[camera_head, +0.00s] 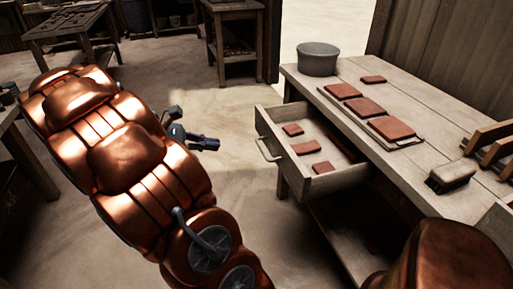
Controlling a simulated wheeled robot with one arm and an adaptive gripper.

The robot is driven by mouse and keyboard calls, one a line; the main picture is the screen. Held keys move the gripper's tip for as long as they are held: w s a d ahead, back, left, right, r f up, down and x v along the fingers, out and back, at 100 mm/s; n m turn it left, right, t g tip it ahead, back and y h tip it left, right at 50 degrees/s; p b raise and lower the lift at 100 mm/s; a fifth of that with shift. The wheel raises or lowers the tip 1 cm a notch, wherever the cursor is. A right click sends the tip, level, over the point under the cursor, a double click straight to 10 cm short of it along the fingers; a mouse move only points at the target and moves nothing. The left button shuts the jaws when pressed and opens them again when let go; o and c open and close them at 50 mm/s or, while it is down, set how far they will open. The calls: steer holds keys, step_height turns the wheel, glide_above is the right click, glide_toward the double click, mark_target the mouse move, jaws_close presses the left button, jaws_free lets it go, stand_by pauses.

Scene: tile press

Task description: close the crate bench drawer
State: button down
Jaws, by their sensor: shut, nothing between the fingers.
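The crate bench drawer (268,122) is a pale wooden drawer pulled out of the left side of the bench (441,114). Its front panel faces left and carries a light bar handle (264,150). Several red tiles lie inside, one of them (305,147) near the middle. My gripper (212,144) is dark grey, shut and empty. It shows to the left of the drawer handle, apart from it, over the floor in the picture. My copper-coloured arm fills the left and lower middle of the view. The inner end of the drawer is hidden under the bench top.
On the bench top are a grey lidded tub (318,60), a board with red tiles (370,107), a loose tile (373,79), a brush (451,177) and a wooden rack (488,146). Tables stand at the back. Floor between my gripper and the drawer is clear.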

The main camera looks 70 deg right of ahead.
mark_target(265, 132)
steer(key=w+d+f+n+g+h+b, duration=0.3)
steer(key=w+d+f+b, duration=0.2)
steer(key=d+f+b, duration=0.4)
steer(key=b+x, duration=0.1)
steer(key=x, duration=0.8)
steer(key=w+d+r+b+x, duration=0.1)
steer(key=x, duration=0.4)
steer(key=shift+s+d+b, duration=0.2)
steer(key=shift+s+b, duration=0.1)
steer(key=shift+b, duration=0.05)
